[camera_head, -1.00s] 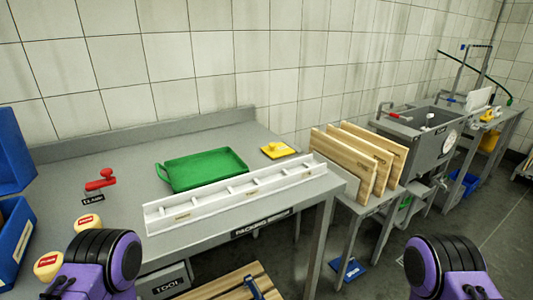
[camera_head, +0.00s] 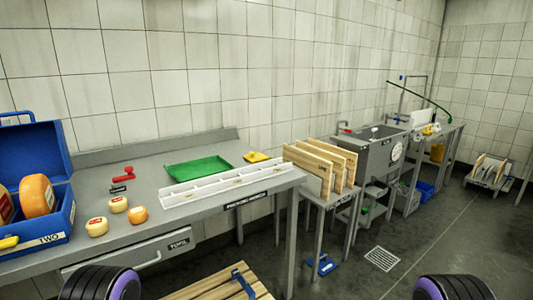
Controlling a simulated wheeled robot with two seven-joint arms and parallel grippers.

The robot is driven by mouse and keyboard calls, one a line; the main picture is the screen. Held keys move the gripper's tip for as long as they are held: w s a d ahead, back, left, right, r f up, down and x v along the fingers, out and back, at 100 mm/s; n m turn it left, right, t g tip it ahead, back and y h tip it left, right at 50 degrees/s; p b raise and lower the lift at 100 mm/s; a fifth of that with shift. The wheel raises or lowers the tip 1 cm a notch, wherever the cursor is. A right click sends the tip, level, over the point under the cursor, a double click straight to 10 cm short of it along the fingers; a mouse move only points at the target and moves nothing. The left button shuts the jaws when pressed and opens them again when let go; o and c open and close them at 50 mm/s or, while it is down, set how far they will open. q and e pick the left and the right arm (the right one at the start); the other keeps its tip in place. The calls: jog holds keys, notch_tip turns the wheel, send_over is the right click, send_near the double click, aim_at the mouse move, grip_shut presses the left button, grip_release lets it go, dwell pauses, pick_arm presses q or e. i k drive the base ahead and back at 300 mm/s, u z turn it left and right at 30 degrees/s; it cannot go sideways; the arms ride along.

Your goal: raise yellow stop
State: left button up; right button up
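A small yellow piece (camera_head: 257,157) lies at the back right of the grey packing bench, beside the green tray. Another yellow item (camera_head: 430,129) is on the far counter past the sink, too small to make out. I cannot tell which of them is the yellow stop. Only purple and black parts of my two arms show at the bottom edge, one at lower left and one at lower right. Neither gripper is in the picture.
The bench holds a green tray (camera_head: 198,167), a white divided rack (camera_head: 228,184), a red-handled tool (camera_head: 122,173) and small cheeses (camera_head: 97,226). A blue crate (camera_head: 38,205) with cheese wheels stands left. Boards (camera_head: 325,165) stand right. A slatted wooden thing (camera_head: 215,283) is low in front. Open floor lies right.

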aim_at(253, 158)
jog(key=z, duration=0.45)
jog(key=i, duration=0.75)
jog(key=z, duration=0.2)
